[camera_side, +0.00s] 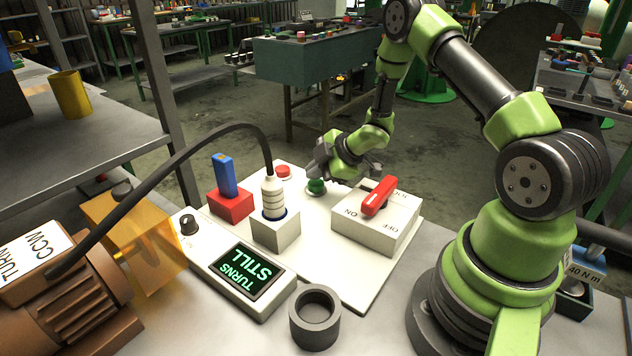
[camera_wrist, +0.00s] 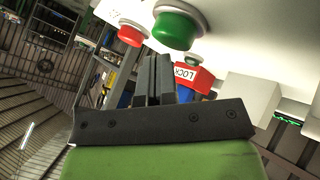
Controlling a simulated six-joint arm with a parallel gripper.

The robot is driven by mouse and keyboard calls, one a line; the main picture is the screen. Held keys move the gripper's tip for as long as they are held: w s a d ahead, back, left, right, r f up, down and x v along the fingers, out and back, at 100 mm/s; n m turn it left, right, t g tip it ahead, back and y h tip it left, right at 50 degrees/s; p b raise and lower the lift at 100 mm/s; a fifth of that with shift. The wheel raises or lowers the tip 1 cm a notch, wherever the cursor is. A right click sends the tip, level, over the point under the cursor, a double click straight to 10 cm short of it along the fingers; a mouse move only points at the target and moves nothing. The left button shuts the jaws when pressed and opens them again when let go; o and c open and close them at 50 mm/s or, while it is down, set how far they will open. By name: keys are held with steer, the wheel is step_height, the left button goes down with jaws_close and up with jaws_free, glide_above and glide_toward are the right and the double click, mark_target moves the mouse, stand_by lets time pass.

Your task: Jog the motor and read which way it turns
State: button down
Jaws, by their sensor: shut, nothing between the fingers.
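My gripper (camera_side: 325,161) is shut and empty, close to the green button (camera_side: 316,186) on the white panel (camera_side: 336,267). In the wrist view the shut fingers (camera_wrist: 158,70) point toward the green button (camera_wrist: 178,26), with a red button (camera_wrist: 132,34) left of it. The red button also shows in the side view (camera_side: 283,171). The brown motor (camera_side: 75,300) is at the lower left, with a label reading TURN CCW (camera_side: 32,254). The display (camera_side: 252,274) reads TURNS STILL. The switch box (camera_side: 376,224) has a red handle (camera_side: 379,195) and ON and OFF marks.
A black cable (camera_side: 190,141) arches from the motor to a white plug (camera_side: 272,196) in a socket block. A red block with a blue lever (camera_side: 224,175) stands beside it. An orange clear guard (camera_side: 135,240) and a dark ring (camera_side: 315,316) are nearby.

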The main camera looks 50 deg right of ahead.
mark_target(316, 183)
steer(key=shift+f, duration=0.85)
stand_by(0.9)
steer(key=shift+r, duration=1.3)
steer(key=shift+r, duration=2.5)
